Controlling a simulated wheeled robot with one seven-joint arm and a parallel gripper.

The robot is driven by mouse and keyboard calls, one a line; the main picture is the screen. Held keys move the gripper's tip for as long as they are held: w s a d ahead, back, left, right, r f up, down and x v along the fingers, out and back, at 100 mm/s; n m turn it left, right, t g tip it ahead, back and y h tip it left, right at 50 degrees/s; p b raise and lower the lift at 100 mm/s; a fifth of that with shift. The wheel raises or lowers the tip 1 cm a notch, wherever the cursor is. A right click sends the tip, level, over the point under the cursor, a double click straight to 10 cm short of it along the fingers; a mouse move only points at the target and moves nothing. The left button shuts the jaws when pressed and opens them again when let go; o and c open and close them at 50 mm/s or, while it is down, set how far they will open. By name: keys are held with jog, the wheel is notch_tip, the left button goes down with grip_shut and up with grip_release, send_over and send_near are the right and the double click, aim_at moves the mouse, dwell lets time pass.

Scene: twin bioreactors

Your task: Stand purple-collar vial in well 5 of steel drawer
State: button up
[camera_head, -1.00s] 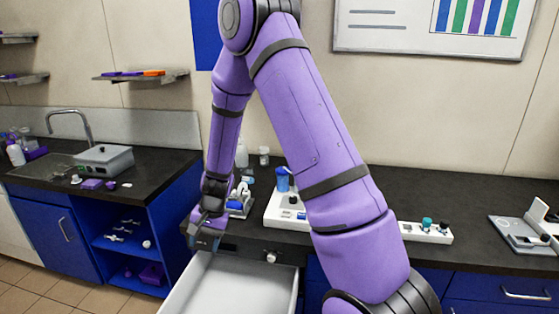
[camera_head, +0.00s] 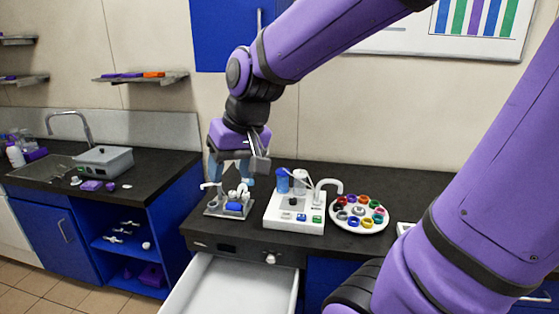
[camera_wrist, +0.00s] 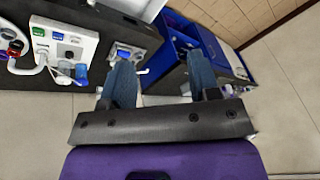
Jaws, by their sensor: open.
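My gripper (camera_head: 232,178) is open with its fingers pointing down, above the left end of the counter and over a small grey device. In the wrist view, its two blue fingers (camera_wrist: 160,75) are spread with nothing between them. A pulled-out drawer (camera_head: 215,285) with a pale inside is below the counter's front edge. No wells can be made out in its visible part. A round white carousel (camera_head: 334,226) holds several coloured collars or caps to the right of my gripper. I cannot single out the purple-collar vial.
The small grey device (camera_head: 214,209) with white and blue parts is below my gripper. A white station (camera_head: 285,222) with a blue cup and curved spout stands between it and the carousel. A sink counter (camera_head: 150,172) is at left. Dark counter behind the stations is clear.

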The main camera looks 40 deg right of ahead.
jog(key=s+d+r+n+t+h, duration=0.1)
jog(key=s+r, duration=0.3)
jog(key=s, duration=0.6)
jog(key=shift+s+d+r+n+t+h, duration=0.15)
jog(key=shift+s+d+n+t+h, duration=0.2)
jog(key=shift+d, duration=0.3)
dwell(0.4)
